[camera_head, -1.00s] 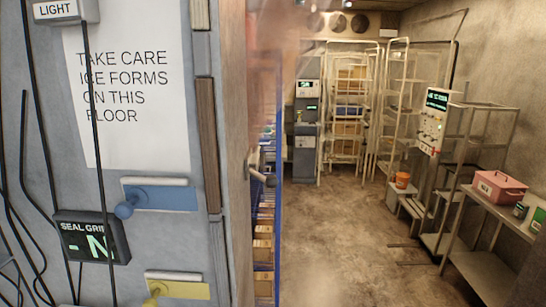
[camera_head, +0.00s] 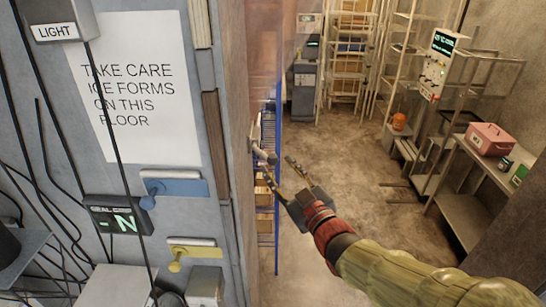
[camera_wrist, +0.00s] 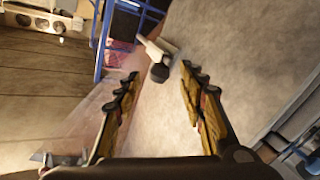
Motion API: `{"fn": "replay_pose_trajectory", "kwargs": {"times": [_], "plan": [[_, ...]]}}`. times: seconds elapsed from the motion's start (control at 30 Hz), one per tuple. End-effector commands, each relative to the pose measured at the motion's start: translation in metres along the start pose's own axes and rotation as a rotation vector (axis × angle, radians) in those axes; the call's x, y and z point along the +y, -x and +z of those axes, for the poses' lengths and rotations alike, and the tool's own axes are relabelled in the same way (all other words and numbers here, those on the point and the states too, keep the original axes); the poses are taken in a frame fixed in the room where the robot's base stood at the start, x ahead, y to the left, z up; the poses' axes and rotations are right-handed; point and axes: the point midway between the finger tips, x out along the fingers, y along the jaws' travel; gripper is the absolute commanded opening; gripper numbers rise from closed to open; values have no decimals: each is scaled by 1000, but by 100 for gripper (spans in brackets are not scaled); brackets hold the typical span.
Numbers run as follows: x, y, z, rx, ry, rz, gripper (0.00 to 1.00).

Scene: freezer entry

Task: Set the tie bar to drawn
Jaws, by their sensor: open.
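No part is readably labelled as the tie bar. A pale lever with a dark end (camera_head: 265,155) juts from the edge of the wall by the doorway. In the wrist view the lever (camera_wrist: 158,50) is ahead of my fingers, its dark end near the gap between the tips. My gripper (camera_head: 275,171) is open and empty, just right of and below the lever in the head view. It also shows in the wrist view (camera_wrist: 160,71). Contact with the lever cannot be told. A blue handle (camera_head: 178,187) and a yellow handle (camera_head: 192,253) are on the grey panel.
A panel sign (camera_head: 125,85) warns of ice on the floor. A display (camera_head: 118,215) reads N. Cables hang at left.

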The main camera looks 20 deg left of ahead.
Motion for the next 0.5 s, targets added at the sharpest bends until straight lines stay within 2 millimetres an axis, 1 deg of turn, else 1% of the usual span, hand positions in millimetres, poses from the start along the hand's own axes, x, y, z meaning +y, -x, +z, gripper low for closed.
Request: {"fn": "replay_pose_trajectory", "kwargs": {"times": [0.03,0.1,0.23,0.4,0.5], "plan": [[0,-9,0,-1,-1,-2,41],[0,-19,0,-1,0,-1,41],[1,-35,0,-2,0,0,41],[1,-47,0,-1,-1,1,41],[1,-50,0,-1,0,1,41]]}}
